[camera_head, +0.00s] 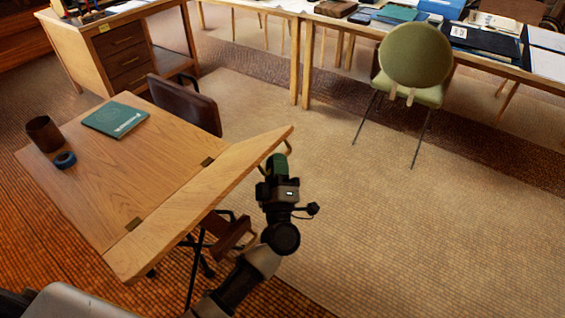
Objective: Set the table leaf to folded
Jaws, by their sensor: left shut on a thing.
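The wooden table (125,165) stands at the left. Its leaf (195,205) is a long wooden panel along the table's right side, joined by two dark hinges. The leaf sticks out from the tabletop and does not hang straight down; its exact tilt is hard to tell. My left gripper (277,162), with green fingertips, is at the far end of the leaf's outer edge. It is shut on the leaf there, by a small curved wooden piece (289,147); the exact contact is partly hidden. My right gripper is not in view.
A green book (115,119), a brown cup (44,134) and a blue ring (64,160) lie on the tabletop. A dark chair (185,103) stands behind the table. A green chair (415,60) stands farther back. The carpet at the right is clear.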

